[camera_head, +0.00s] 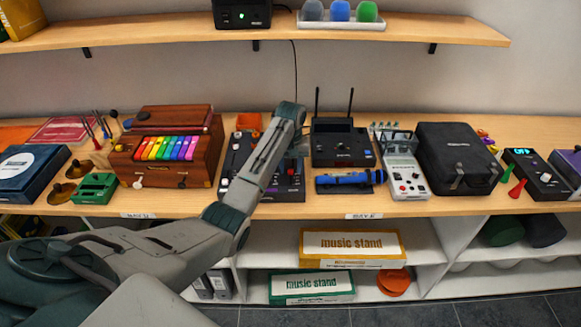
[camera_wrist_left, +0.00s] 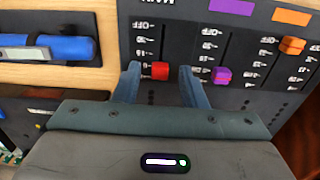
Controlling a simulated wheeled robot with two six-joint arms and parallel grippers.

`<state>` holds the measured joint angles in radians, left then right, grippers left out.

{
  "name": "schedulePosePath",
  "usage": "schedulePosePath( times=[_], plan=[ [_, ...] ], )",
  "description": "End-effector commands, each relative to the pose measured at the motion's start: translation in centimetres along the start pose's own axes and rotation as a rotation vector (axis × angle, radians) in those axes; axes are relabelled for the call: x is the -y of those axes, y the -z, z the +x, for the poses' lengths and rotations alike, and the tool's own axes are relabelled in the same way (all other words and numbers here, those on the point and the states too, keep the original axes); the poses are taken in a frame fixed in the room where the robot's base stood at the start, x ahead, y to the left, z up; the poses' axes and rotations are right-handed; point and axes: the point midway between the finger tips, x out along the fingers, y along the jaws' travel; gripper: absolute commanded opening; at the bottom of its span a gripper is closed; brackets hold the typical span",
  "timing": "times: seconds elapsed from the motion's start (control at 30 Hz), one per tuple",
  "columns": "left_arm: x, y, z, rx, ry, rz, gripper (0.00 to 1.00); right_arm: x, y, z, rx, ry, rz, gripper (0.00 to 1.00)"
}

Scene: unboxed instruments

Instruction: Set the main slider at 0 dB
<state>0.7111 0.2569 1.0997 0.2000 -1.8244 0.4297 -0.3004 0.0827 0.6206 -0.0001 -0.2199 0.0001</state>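The dark mixer (camera_head: 287,193) lies on the wooden bench, partly hidden behind my left arm. In the left wrist view its panel (camera_wrist_left: 190,12) appears upside down, with the word MAIN at the top edge. The red slider cap (camera_wrist_left: 160,71) is on the track under that word, low in the picture. My left gripper (camera_wrist_left: 160,67) is open, with one blue-grey finger on each side of the red cap and visible gaps between. The small scale marks beside the cap are partly hidden by a finger. My right gripper is not in view.
A purple cap (camera_wrist_left: 222,76) and an orange cap (camera_wrist_left: 292,46) sit on neighbouring tracks, the purple one close to a finger. A blue cylindrical device (camera_head: 345,179) lies beside the mixer, below a black receiver with antennas (camera_head: 342,146). A wooden instrument (camera_head: 165,150) stands to the left.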

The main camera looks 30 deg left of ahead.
Motion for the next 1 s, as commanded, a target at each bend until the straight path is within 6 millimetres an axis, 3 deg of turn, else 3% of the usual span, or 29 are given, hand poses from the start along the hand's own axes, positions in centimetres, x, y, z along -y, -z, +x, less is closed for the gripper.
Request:
schedulePosePath(
  times=[0.17, 0.3, 0.4, 0.5, 0.7, 1.0],
  plan=[
    [0.0, 0.1, -2.2, -0.006, -0.003, 0.000, 0.38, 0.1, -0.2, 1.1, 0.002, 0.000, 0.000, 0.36],
    [0.0, 0.1, -5.3, -0.007, -0.003, 0.000, 0.38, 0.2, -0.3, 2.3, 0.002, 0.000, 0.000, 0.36],
    [0.0, 0.1, -8.3, -0.003, -0.001, -0.001, 0.38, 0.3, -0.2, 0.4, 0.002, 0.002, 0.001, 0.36],
    [0.0, 0.0, -9.6, 0.000, 0.000, -0.001, 0.38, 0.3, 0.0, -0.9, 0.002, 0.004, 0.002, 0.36],
    [0.0, 0.0, -10.5, 0.000, 0.000, 0.000, 0.38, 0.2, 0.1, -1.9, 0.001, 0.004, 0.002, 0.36],
    [0.0, 0.0, -10.5, 0.000, 0.000, 0.000, 0.38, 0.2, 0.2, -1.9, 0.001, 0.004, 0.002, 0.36]
  ],
)
